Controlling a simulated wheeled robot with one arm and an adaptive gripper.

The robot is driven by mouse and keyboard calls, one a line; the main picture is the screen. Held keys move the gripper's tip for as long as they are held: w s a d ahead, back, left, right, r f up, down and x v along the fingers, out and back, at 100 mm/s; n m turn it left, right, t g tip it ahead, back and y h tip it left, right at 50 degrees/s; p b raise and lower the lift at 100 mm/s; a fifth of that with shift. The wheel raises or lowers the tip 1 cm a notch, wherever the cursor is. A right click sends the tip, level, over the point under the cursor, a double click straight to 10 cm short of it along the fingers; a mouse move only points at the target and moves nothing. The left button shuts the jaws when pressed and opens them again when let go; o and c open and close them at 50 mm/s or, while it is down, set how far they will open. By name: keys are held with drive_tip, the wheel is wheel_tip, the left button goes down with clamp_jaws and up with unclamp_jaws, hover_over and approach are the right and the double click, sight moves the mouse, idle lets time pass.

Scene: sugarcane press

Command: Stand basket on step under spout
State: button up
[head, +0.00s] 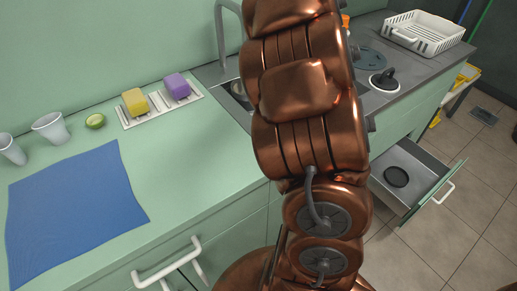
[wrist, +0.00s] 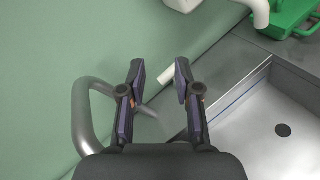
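A white slotted basket (head: 424,36) stands on the grey counter at the far right of the head view, beyond the stove. In the wrist view my gripper (wrist: 158,68) is open, with its two fingers apart. It is near a grey curved tap (wrist: 84,112) and the sink (wrist: 275,125). A short pale stub shows between the fingers; I cannot tell whether it is close to them. In the head view my arm hides the gripper. I cannot make out the step or a press spout in either view.
An open drawer (head: 412,180) juts out on the right, with a dark round thing inside. The green counter holds a blue mat (head: 75,210), cups (head: 50,128), a lime (head: 95,121) and sponges (head: 135,102). A green object (wrist: 292,22) stands beyond the sink.

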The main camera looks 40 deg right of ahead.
drive_tip(key=s+a+f+m+g+y, duration=0.1)
drive_tip(key=s+a+f+m+g, duration=0.3)
drive_tip(key=s+a+f+m, duration=0.2)
drive_tip(key=s+a+f+m+g+y, duration=0.1)
drive_tip(key=s+a+f+m+g, duration=0.3)
drive_tip(key=s+a+m, duration=0.5)
drive_tip(key=s+a+f+m+g+y, duration=0.1)
drive_tip(key=s+a+f+m+g, duration=0.4)
drive_tip(key=s+a, duration=1.1)
drive_tip(key=shift+s+a+f+m+y, duration=0.1)
drive_tip(key=shift+s+f+m+y, duration=0.2)
drive_tip(key=shift+f+m, duration=0.55)
drive_tip(key=shift+s+a+f+m+y, duration=0.1)
drive_tip(key=shift+s+f+m, duration=0.25)
drive_tip(key=shift+f+m, duration=0.5)
drive_tip(key=s+a+f+m+g+y, duration=0.1)
drive_tip(key=s+a+g+y, duration=0.1)
drive_tip(key=s+a, duration=0.6)
drive_tip(key=s+g, duration=0.1)
drive_tip(key=s, duration=0.2)
drive_tip(key=shift+a+f+m, duration=0.2)
drive_tip(key=shift+a+m, duration=0.15)
drive_tip(key=shift+m, duration=0.05)
wheel_tip(320, 180, up, 14)
drive_tip(key=p, duration=1.3)
drive_tip(key=shift+w, duration=0.45)
